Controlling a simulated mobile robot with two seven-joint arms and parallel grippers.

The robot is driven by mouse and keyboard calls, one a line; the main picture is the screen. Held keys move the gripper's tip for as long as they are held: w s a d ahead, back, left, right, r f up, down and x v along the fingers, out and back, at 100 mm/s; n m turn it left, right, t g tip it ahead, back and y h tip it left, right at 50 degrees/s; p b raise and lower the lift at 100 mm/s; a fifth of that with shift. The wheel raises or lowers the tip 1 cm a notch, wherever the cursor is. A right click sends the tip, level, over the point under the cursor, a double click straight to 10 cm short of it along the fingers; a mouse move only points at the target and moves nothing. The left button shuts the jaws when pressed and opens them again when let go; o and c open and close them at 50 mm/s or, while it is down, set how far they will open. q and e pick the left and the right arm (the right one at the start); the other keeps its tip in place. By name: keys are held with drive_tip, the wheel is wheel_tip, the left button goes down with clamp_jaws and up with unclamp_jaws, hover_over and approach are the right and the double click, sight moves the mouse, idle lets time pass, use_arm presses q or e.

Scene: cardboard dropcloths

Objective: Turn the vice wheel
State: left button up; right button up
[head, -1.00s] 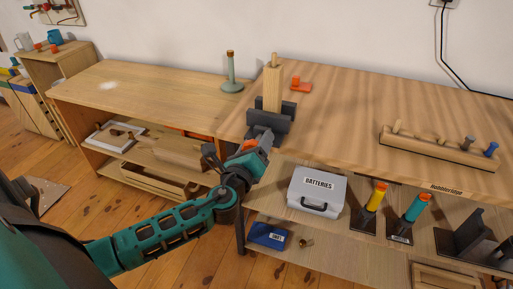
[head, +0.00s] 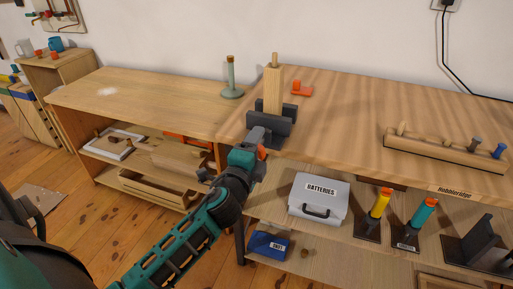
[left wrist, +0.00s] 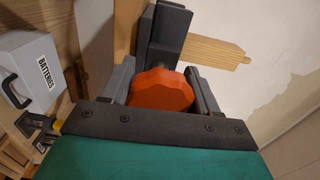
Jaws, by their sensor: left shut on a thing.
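The dark grey vice (head: 272,127) is at the left front edge of the workbench, with an upright wooden piece (head: 273,90) between its jaws. The vice wheel (left wrist: 160,91) is a scalloped orange disc in the left wrist view. My left gripper (head: 259,142) is at the front of the vice. In the left wrist view, its two fingers (left wrist: 163,84) are on either side of the wheel, shut on it. In the head view the gripper mostly hides the wheel. The vice and wooden piece also show beyond the wheel in the wrist view. My right gripper is not in view.
A green bottle-like stand (head: 231,80) and a small orange item (head: 301,88) are near the vice. A peg rack (head: 443,150) is on the right of the bench. A batteries case (head: 318,197) and blue box (head: 268,244) are on shelves below.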

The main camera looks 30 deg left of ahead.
use_arm(q)
drive_tip(key=shift+n, duration=1.4)
drive_tip(key=shift+n, duration=0.3)
drive_tip(key=o, duration=1)
drive_tip(key=shift+b+v, duration=0.75)
drive_tip(key=shift+v, duration=5.75)
drive_tip(key=shift+d, duration=0.1)
